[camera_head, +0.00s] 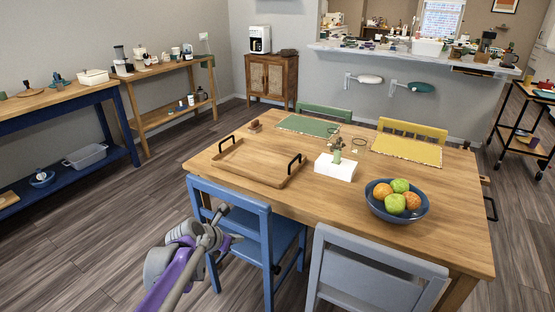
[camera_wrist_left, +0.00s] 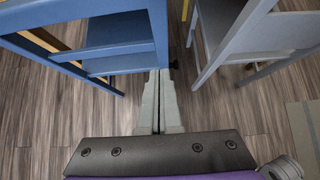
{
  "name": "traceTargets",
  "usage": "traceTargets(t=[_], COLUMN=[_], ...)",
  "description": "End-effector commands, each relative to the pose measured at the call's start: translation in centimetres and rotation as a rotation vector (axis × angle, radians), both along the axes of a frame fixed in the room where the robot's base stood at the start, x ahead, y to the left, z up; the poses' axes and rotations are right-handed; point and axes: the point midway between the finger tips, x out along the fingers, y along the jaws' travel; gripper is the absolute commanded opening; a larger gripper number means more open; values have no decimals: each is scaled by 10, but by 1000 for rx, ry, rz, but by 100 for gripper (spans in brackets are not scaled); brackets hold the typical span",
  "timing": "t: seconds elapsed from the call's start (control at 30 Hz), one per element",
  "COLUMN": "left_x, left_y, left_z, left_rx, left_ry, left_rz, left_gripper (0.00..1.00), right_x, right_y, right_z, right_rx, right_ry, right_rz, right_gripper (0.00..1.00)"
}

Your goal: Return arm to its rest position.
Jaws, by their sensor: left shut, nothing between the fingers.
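My left arm comes in from the bottom left in the head view, and its gripper (camera_head: 223,210) is in front of the blue chair (camera_head: 232,196). In the left wrist view the two grey fingers of the gripper (camera_wrist_left: 160,74) lie together, shut and empty. They point down toward the gap between the blue chair (camera_wrist_left: 125,40) and the grey chair (camera_wrist_left: 238,35), with floor below. My right gripper is not in view.
The wooden table (camera_head: 330,207) bears a tray (camera_head: 254,163), a white box (camera_head: 335,168) and a blue fruit bowl (camera_head: 397,215). A grey chair (camera_head: 370,270) stands at its near side. A cane cabinet (camera_head: 271,80) stands at the back. Wood floor (camera_head: 90,245) is clear at left.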

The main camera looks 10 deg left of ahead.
Motion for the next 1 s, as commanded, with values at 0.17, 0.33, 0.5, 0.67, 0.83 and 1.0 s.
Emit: traceTargets(t=[0.17, 0.33, 0.5, 0.67, 0.83, 1.0], left_x=[-36, -114, -197, -267, -324, -366], left_y=[-11, -25, -31, -28, -22, -14], left_z=[5, 5, -7, -26, -48, -60], left_rx=[186, 568, 944, 1233, 1436, 1570], left_ry=[-32, -96, -162, -220, -272, -316], left_rz=[-191, -623, -1119, -1575, -1982, -2322], left_gripper=[0, 0, 0, 0, 0, 0], right_x=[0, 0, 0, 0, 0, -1], right_y=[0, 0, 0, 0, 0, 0], right_z=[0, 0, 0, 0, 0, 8], right_rx=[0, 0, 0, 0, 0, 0], right_ry=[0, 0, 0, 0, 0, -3], right_rz=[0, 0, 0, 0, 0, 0], right_gripper=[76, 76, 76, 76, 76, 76])
